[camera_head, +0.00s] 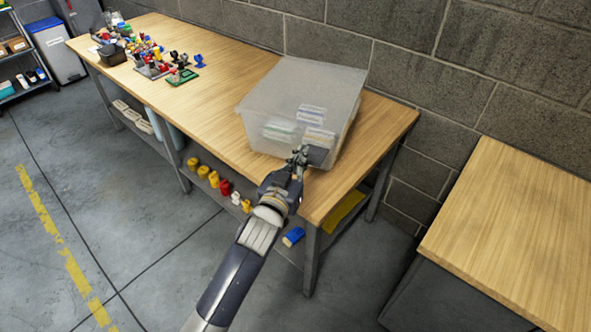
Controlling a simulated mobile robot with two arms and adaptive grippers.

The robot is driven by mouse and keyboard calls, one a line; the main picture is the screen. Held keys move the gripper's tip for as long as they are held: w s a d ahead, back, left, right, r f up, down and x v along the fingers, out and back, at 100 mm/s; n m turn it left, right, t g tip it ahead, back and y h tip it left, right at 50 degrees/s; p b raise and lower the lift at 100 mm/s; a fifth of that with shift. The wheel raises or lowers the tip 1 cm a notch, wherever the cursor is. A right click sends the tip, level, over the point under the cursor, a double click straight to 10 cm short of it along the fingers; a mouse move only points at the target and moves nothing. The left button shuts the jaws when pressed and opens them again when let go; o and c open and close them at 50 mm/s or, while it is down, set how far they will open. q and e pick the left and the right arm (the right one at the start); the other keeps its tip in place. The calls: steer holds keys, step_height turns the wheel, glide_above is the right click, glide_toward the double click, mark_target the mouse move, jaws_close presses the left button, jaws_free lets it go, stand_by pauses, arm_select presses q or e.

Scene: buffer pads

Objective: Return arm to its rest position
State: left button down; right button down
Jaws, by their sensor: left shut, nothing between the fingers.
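My left arm comes up from the bottom of the head view. Its gripper (299,153) is shut and empty, at the front wall of a translucent plastic bin (305,85) near the right end of the wooden table (215,85). I cannot tell whether the gripper touches the bin. Pale pads (318,136) show blurred through the bin wall. A dark patch shows just right of the fingertips; I cannot tell what it is. My right gripper is not in view.
Colourful small parts (135,45) and a dark tray (112,54) crowd the table's far left end. Yellow and red items (213,179) lie on the lower shelf. A second wooden table (525,225) stands right, with a gap between. A block wall runs behind.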

arm_select(q)
steer(key=s+a+f+g+y, duration=0.1)
steer(key=s+a+f+g, duration=0.2)
steer(key=s+f, duration=0.75)
steer(key=s+a+f+g+y, duration=0.1)
steer(key=s+a+f+g, duration=0.25)
steer(key=f, duration=1.45)
steer(key=s+a+f+g+y, duration=0.15)
steer(key=s+a+f, duration=0.4)
steer(key=f, duration=0.85)
steer(key=s+a+f+g, duration=0.2)
steer(key=s+f, duration=0.3)
steer(key=s, duration=0.6)
steer(key=s+a+f+g+y, duration=0.1)
steer(key=s+a+f+g, duration=0.2)
steer(key=s, duration=0.9)
steer(key=s+a+f+g, duration=0.3)
steer(key=s+f, duration=0.5)
steer(key=s, duration=0.4)
steer(key=shift+s+n, duration=0.15)
steer(key=shift+n, duration=0.25)
steer(key=shift+d, duration=0.1)
